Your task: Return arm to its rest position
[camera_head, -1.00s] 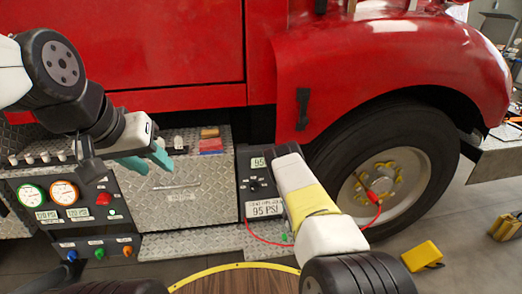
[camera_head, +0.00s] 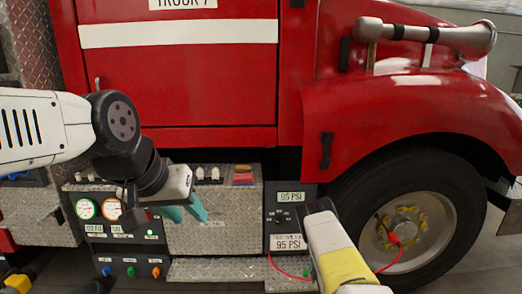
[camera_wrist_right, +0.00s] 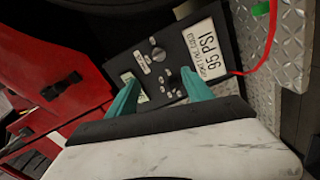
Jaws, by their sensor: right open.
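My left arm comes in from the left in the head view. Its gripper (camera_head: 192,214) has teal fingers set apart with nothing seen between them, in front of the diamond-plate box (camera_head: 225,235). My right arm (camera_head: 340,260) reaches up from the bottom, and its fingers are hidden in that view. In the right wrist view, my right gripper (camera_wrist_right: 158,82) is open and empty, its teal fingers pointing toward the black inflator panel (camera_wrist_right: 168,62). That panel (camera_head: 281,217) reads 95 PSI in the head view. I cannot tell the gap between fingers and panel.
A red hose (camera_head: 287,272) runs from the panel toward the front wheel (camera_head: 400,235). The red truck (camera_head: 200,100) fills the background. A gauge panel (camera_head: 115,235) with dials and colored knobs is low on the left, near my left arm.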

